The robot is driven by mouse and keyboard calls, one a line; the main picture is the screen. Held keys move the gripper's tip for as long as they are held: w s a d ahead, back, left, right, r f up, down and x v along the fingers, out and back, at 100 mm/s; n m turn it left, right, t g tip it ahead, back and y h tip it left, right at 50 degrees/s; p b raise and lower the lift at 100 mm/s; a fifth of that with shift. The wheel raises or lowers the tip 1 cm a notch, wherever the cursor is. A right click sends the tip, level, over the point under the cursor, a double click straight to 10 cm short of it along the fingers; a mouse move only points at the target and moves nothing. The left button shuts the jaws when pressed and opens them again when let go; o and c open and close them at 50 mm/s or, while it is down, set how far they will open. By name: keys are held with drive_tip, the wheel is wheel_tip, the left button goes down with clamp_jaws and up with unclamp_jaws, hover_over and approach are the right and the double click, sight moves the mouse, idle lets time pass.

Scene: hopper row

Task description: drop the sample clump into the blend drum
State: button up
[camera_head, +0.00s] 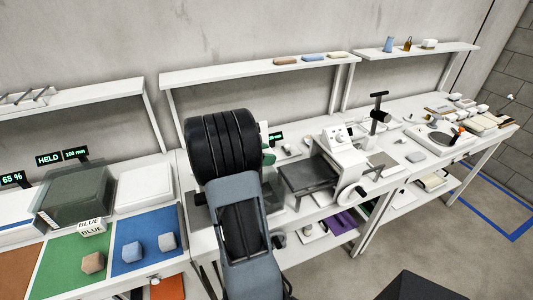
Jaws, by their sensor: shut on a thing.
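My own arm, dark ribbed and grey, fills the middle of the view, and my gripper is hidden behind it. Whatever the jaws hold does not show. I cannot make out a blend drum; a green and white part (268,157) peeks out just right of my arm, mostly hidden. I cannot tell which, if any, is the sample clump.
A dark translucent box (80,199) and a white box (145,187) stand behind the mats. A sign reads HELD (48,159). Right of my arm is a white machine with a dark plate (308,177) and hand wheel (352,195). Wall shelves (250,70) run above.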

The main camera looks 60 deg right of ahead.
wheel_tip(320, 180, down, 6)
drive_tip(key=b, duration=0.4)
idle(0.9)
drive_tip(key=o, duration=1)
drive_tip(key=b+v, duration=0.2)
drive_tip(key=v, duration=1.2)
drive_tip(key=shift+f, duration=0.15)
